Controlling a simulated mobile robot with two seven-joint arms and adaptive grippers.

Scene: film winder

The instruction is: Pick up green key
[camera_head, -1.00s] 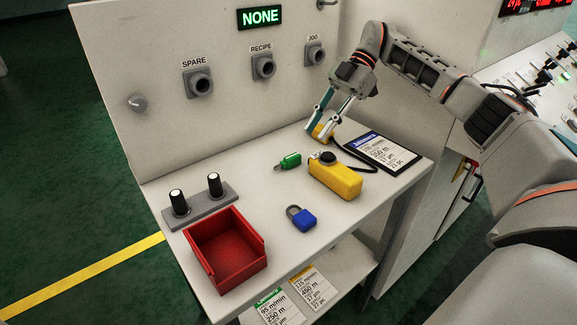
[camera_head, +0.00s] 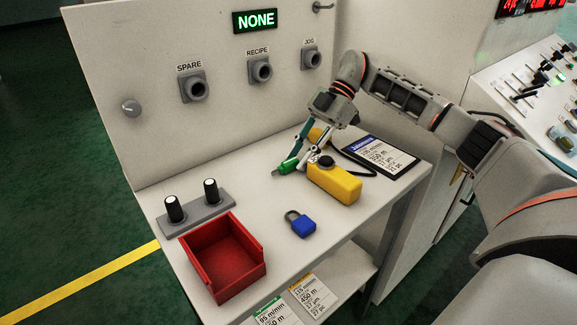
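The green key (camera_head: 286,167) lies on the white tabletop near its middle, its metal tip pointing left. My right gripper (camera_head: 298,165) reaches down at the key's right end, with one finger behind it and one in front. The fingers are slightly apart above the key and hide part of its right end. Whether they press on the key cannot be made out. My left gripper is not in view.
A yellow box (camera_head: 334,184) with a black knob stands close on the right. A blue padlock (camera_head: 303,227), a red bin (camera_head: 222,266) and a two-knob block (camera_head: 193,213) are in front and left. A clipboard (camera_head: 380,158) lies behind right. Sockets line the panel (camera_head: 130,60).

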